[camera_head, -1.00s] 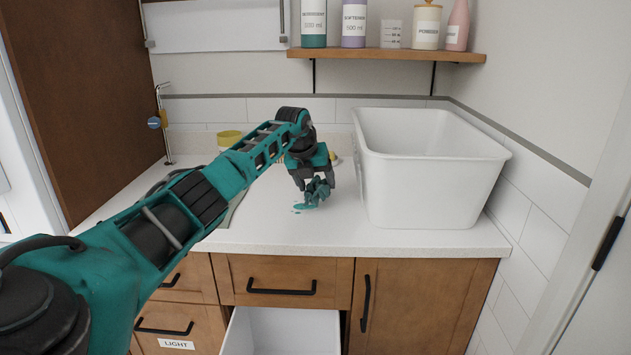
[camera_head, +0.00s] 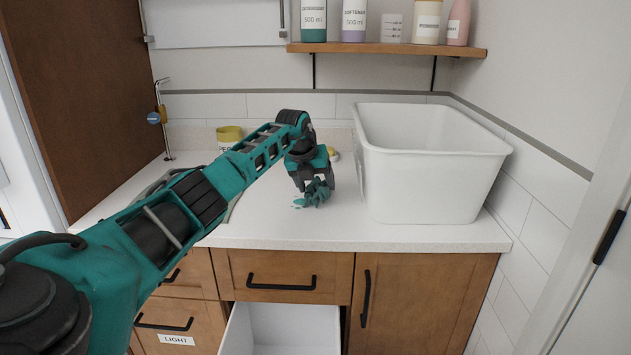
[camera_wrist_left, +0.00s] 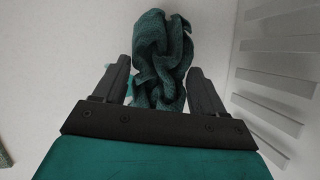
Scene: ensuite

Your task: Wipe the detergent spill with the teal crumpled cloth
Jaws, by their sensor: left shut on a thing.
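The teal crumpled cloth (camera_head: 317,193) is low at the worktop, left of the white tub. In the left wrist view the cloth (camera_wrist_left: 160,62) sits bunched between the two dark fingers. My left gripper (camera_head: 318,180) points down and is shut on it; its fingers also show in the left wrist view (camera_wrist_left: 160,88). The detergent spill (camera_head: 299,203) is a small teal patch on the white worktop just left of the cloth. In the left wrist view part of the spill (camera_wrist_left: 122,72) shows beside the left finger; the cloth hides the rest. My right gripper is not in view.
A large white tub (camera_head: 425,185) stands close on the right of my gripper. A yellow container (camera_head: 229,134) stands at the back. A shelf (camera_head: 390,49) with bottles hangs above. An open drawer (camera_head: 285,330) juts out below the worktop (camera_head: 270,228).

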